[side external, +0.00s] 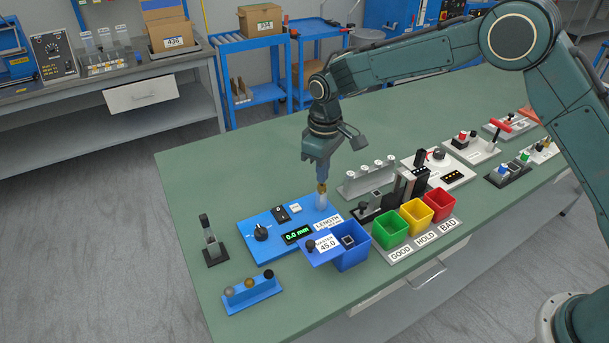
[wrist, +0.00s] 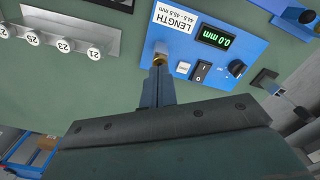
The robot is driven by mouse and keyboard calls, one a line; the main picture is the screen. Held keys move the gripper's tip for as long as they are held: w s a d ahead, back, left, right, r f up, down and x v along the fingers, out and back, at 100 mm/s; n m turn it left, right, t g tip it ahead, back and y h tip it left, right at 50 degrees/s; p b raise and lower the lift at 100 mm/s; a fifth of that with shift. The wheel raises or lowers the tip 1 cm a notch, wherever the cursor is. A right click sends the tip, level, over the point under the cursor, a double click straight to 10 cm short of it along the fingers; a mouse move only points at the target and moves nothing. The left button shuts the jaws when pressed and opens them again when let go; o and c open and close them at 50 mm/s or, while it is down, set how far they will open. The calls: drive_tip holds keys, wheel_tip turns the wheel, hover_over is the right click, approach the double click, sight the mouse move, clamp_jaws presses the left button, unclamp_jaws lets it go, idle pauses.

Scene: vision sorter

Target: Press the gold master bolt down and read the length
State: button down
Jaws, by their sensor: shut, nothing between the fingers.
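The gold master bolt (side external: 321,188) stands upright at the top of a pale post (side external: 321,201) on the blue length gauge (side external: 268,251). My gripper (side external: 322,181) points down with its fingers together, right above the gold bolt. In the wrist view, the fingertips (wrist: 158,68) overlap the near side of the gold bolt (wrist: 160,48); I cannot tell whether they touch it. The gauge's green display (side external: 297,235) reads 0.0 mm, and it reads the same in the wrist view (wrist: 215,38). The gauge's label (wrist: 177,30) says LENGTH 44.5 - 45.5 mm.
A blue bin (side external: 353,259) with a MASTER 45.0 label stands in front of the gauge. Green (side external: 390,228), yellow (side external: 416,215) and red (side external: 440,204) bins stand to its right. A rack of numbered white-topped pieces (side external: 365,181) stands behind them.

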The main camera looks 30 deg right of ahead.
sight(322, 185)
drive_tip(key=shift+f, duration=1)
idle(0.5)
drive_tip(key=shift+r, duration=0.1)
idle(0.6)
drive_tip(key=shift+r, duration=3.9)
